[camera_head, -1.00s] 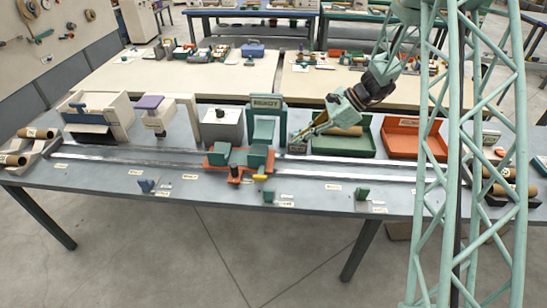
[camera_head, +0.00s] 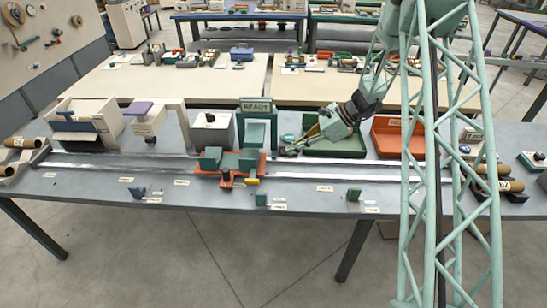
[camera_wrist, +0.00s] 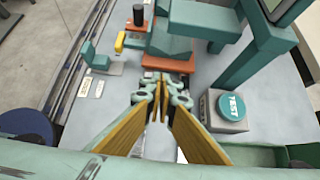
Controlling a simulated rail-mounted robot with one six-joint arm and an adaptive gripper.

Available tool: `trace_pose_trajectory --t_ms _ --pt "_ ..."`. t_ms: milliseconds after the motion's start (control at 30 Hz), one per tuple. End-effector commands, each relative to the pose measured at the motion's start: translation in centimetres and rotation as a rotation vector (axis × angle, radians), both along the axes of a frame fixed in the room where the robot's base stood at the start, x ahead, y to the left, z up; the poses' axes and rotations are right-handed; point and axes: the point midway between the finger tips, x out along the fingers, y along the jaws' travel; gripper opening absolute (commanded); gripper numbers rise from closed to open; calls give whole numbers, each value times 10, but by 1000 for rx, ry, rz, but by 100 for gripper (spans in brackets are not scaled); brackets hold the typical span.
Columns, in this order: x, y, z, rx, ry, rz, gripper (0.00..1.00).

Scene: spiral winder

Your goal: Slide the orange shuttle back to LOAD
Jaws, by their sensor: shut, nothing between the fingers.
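The orange shuttle (camera_head: 233,181) sits on the long rail (camera_head: 330,171) near the middle of the bench, below the READY sign. It carries teal blocks (camera_head: 238,160). A black knob (camera_head: 227,178) and a yellow tab (camera_head: 252,181) are at its front. In the wrist view the shuttle's orange edge (camera_wrist: 168,64), black knob (camera_wrist: 138,14) and yellow tab (camera_wrist: 120,42) lie beyond the fingertips. My gripper (camera_head: 284,151) is to the right of the shuttle, apart from it, above the bench. In the wrist view my gripper (camera_wrist: 160,88) is shut and empty. The LOAD label is too small to read.
The READY sign (camera_head: 256,106) stands behind the shuttle. A teal TEST button (camera_wrist: 232,106) is right of my fingers in the wrist view. A green tray (camera_head: 340,153) and an orange tray (camera_head: 396,153) stand behind the rail. Small teal stops (camera_head: 353,194) stand in front.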

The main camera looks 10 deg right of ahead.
Motion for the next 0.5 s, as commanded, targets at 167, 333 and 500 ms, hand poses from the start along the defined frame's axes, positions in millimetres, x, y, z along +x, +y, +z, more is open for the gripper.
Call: trace_pose_trajectory --t_ms 167,333,500 --pt "1 5 -5 0 1 2 0" --pt "4 15 -15 0 1 1 0" --pt "7 30 -28 1 2 2 0"
